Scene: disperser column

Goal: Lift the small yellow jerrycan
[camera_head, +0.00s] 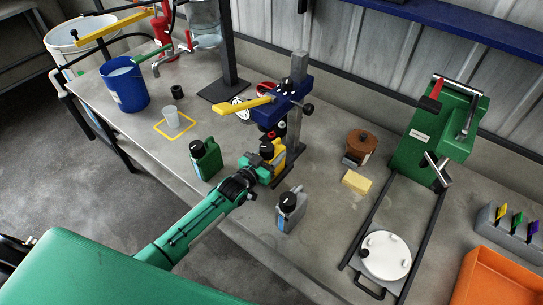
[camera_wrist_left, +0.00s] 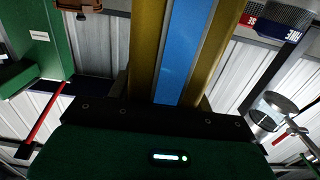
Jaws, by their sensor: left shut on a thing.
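The small yellow jerrycan (camera_head: 278,153) has a black cap and stands upright in front of the column stand. My left gripper (camera_head: 262,167) is shut on it from the front-left. Whether its base touches the bench is hidden by the gripper. In the left wrist view a dark yellow surface with a blue band, which looks like the jerrycan (camera_wrist_left: 147,50), fills the middle close to the palm. A green jerrycan (camera_head: 207,160) stands left of the gripper and a grey jerrycan (camera_head: 291,210) stands to its right. My right gripper is not in view.
The disperser column (camera_head: 296,110), with its blue head and yellow lever, stands just behind. A blue bucket (camera_head: 125,86) and a cup (camera_head: 171,116) are left on the bench (camera_head: 230,215). A brown pot (camera_head: 360,145), yellow sponge (camera_head: 356,182) and green press (camera_head: 440,125) are right.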

